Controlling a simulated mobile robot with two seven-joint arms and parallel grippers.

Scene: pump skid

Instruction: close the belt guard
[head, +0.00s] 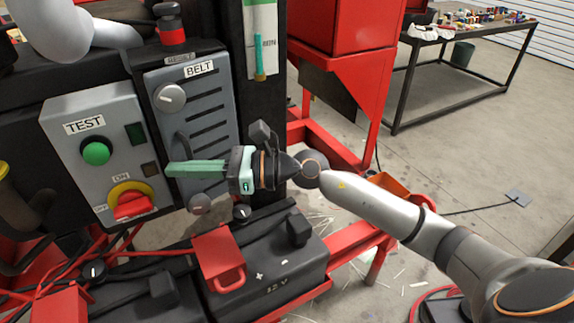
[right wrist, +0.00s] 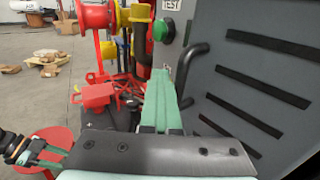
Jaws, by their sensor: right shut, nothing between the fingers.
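The belt guard (head: 212,100) is a grey slotted panel labelled BELT, with a round knob near its top and a black bar handle (head: 182,146) on its left side. In the right wrist view the guard (right wrist: 262,88) fills the right side, with its handle (right wrist: 191,72) near the middle. I cannot tell how far it stands open. My right gripper (head: 170,169) is shut and empty, its green fingers crossing in front of the guard's lower left part by the handle. Contact is unclear. My left gripper (right wrist: 42,155) seems to show at lower left in the right wrist view; its jaws are unclear.
A grey TEST box (head: 100,150) with a green button and red switch stands left of the guard. A red frame (head: 365,75) stands right.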

